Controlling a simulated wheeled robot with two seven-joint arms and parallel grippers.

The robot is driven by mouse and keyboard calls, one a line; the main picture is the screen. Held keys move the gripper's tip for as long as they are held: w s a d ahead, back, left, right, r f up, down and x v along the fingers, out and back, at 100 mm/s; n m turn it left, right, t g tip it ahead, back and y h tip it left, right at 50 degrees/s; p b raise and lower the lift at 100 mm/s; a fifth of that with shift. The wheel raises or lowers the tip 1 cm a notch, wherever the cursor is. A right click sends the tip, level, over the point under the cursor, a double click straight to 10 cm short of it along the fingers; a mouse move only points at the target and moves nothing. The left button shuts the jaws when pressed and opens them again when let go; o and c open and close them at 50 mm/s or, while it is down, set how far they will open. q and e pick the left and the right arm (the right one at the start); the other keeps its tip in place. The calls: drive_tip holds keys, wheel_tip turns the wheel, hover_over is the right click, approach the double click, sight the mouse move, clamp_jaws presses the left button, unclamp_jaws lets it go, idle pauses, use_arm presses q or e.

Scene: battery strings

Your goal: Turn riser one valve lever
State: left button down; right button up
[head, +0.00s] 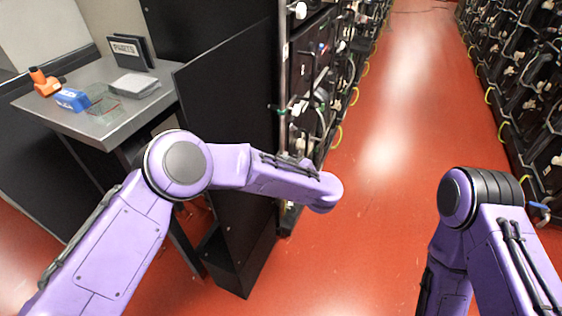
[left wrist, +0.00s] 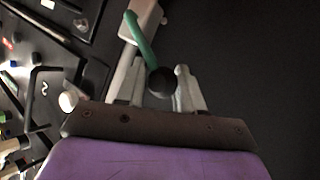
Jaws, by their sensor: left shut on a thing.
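The green valve lever (left wrist: 141,38) with a black ball knob (left wrist: 160,82) shows in the left wrist view. It slants down from a pale pipe fitting (left wrist: 149,16). My left gripper (left wrist: 161,88) is shut on the lever at its knob, one grey finger on each side. In the head view a small green piece (head: 279,110) shows by the upright pipe (head: 284,75) at the end of the rack; my left gripper is hidden there behind my purple forearm. My right arm is at the lower right of the head view, and its gripper is out of view.
A dark panel (head: 232,95) stands just left of the pipe. A grey table (head: 110,125) holds an orange tool (head: 44,82), a blue box (head: 73,100) and a parts sign (head: 127,51). Racks with cables (head: 520,75) line the right side. The red aisle floor (head: 395,130) is clear.

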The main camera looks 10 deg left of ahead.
use_arm(q)
drive_tip(key=shift+s+f, duration=0.25)
drive_tip(key=shift+f, duration=0.1)
drive_tip(key=c, duration=0.9)
unclamp_jaws()
drive_tip(key=shift+c, duration=0.2)
drive_tip(key=shift+o, duration=0.8)
drive_tip(key=shift+w+r, duration=0.1)
drive_tip(key=shift+r, duration=0.15)
